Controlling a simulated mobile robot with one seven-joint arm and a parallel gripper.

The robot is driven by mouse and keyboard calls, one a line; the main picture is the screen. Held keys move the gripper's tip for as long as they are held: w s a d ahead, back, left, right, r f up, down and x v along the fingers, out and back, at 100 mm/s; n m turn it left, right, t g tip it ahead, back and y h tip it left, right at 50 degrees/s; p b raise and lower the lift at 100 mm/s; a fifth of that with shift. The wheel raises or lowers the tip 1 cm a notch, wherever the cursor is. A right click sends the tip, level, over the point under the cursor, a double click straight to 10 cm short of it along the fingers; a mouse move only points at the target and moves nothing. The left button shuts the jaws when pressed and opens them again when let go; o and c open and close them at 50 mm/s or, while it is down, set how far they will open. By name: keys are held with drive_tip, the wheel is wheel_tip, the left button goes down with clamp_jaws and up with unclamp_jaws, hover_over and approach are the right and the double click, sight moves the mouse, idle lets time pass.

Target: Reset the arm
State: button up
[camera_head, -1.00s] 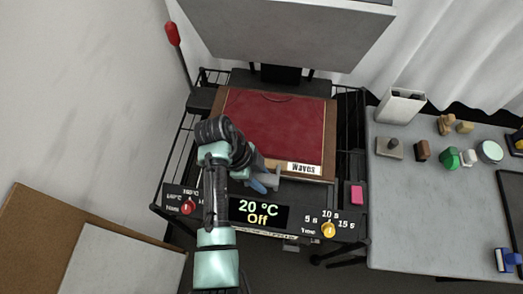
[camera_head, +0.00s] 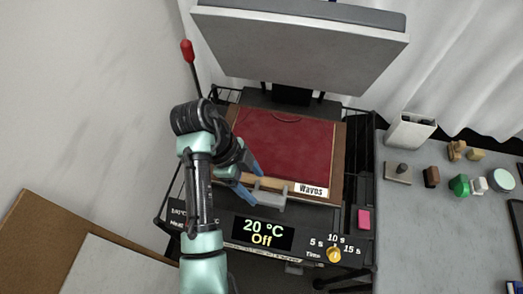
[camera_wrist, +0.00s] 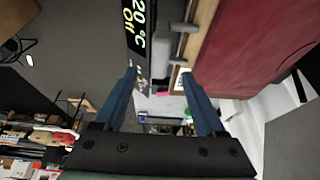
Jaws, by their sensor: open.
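My arm reaches up from the bottom of the head view and bends over the left front of a press machine. My gripper (camera_head: 250,180) is open, with its two blue fingers spread and pointing right. The fingers appear empty. A dark red sheet (camera_head: 285,148) lies on the tray. The display (camera_head: 263,232) reads 20 °C and Off. My arm hides part of the left control panel.
The grey upper plate (camera_head: 300,50) is raised behind the tray. A red-knobbed lever (camera_head: 187,50) stands at the left. A yellow dial (camera_head: 334,255) and pink block (camera_head: 364,219) are at the right front. A grey side table (camera_head: 410,230) holds several small objects.

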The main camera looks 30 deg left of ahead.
drive_tip(key=shift+p+v, duration=1)
drive_tip(key=shift+v, duration=0.8)
